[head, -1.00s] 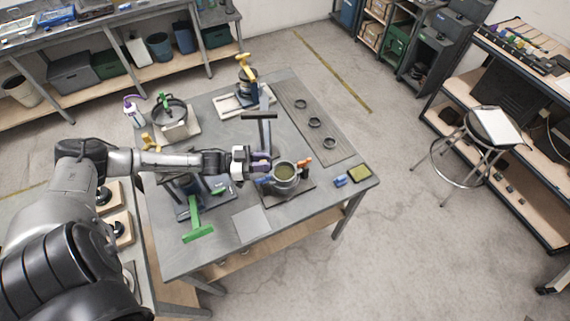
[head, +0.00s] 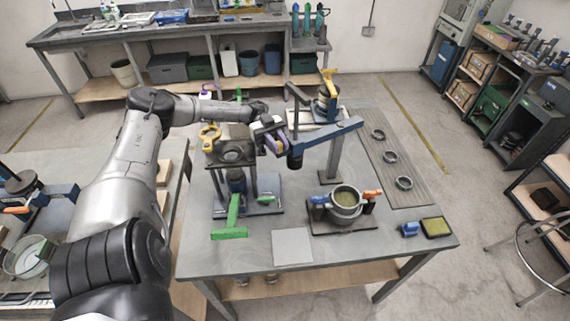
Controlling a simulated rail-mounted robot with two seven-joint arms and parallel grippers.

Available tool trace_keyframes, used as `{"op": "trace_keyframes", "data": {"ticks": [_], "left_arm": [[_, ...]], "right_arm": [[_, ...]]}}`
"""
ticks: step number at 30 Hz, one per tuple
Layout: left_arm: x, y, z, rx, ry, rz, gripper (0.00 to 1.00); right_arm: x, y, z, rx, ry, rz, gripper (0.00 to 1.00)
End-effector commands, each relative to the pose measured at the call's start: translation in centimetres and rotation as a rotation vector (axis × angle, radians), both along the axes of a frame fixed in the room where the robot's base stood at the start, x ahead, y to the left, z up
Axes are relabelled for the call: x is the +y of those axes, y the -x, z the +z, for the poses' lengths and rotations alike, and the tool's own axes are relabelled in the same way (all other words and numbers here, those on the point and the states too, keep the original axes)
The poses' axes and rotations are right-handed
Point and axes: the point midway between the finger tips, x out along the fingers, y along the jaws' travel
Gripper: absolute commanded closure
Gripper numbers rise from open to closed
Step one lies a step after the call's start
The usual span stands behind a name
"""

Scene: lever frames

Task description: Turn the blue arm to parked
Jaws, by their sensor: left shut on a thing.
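The blue arm (head: 328,134) is a long level bar on top of a grey post (head: 334,160) on the table. My left gripper (head: 277,139) is at that left end, shut on the arm there; the exact contact is partly hidden by the gripper. No parked mark can be made out. My right gripper is not in view.
A grey pot (head: 345,203) with coloured handles stands in front of the post. A green-handled fixture (head: 232,215) is at front left, and a yellow-topped fixture (head: 327,95) behind. A mat with black rings (head: 403,183) lies at right.

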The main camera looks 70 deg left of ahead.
Motion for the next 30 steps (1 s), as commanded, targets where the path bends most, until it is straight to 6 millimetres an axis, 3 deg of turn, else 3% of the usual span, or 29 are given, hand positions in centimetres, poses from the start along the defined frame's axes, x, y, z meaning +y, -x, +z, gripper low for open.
{"op": "trace_keyframes", "data": {"ticks": [1,10,30], "left_arm": [[0.5,-0.1,-0.8,-0.005,0.001,-0.018,1.00],[2.4,-0.3,-0.4,-0.002,0.003,-0.111,1.00],[3.0,-0.3,0.0,0.001,0.003,-0.146,1.00]], "right_arm": [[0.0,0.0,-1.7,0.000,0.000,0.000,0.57],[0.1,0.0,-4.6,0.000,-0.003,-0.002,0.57],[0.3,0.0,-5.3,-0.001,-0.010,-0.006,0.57]]}}
